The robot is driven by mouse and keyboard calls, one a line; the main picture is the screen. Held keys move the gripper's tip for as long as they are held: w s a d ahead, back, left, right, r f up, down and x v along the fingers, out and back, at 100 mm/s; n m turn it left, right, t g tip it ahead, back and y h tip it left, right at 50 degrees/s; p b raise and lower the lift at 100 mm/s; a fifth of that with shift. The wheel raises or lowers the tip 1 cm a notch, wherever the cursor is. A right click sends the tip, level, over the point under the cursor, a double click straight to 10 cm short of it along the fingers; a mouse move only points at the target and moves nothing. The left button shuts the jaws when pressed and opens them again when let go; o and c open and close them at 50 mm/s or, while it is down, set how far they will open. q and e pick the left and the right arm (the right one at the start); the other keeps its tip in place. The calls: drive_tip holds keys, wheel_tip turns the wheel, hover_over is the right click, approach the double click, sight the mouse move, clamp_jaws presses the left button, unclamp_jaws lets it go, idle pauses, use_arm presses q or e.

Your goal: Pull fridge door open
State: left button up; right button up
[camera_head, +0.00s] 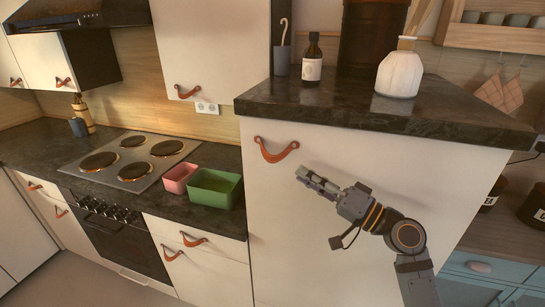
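The white door (350,240) that I take for the fridge's is shut, under a raised dark stone top. Its brown leather pull (276,150) hangs as a loop near the door's upper left corner. My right gripper (303,177) is in front of the door, just below and to the right of the pull, and appears apart from it. Its grey fingers point left toward the pull and look close together, but this angle does not show whether there is a gap. Nothing shows in them. My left gripper is out of view.
A brown bottle (312,60), a white vase (398,74) and a dark jar (371,38) stand on the raised top (340,100). A pink tub (179,178) and a green tub (214,188) sit on the lower counter at left, near the hob (133,158).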

sight(273, 157)
drive_tip(key=p+x, duration=0.5)
drive_tip(key=x, duration=0.4)
drive_tip(key=shift+w+a+r, duration=0.25)
drive_tip(key=shift+a, duration=0.05)
drive_tip(key=shift+w+a+f, duration=0.15)
drive_tip(key=shift+w+a, duration=0.05)
drive_tip(key=shift+a, duration=0.05)
clamp_jaws()
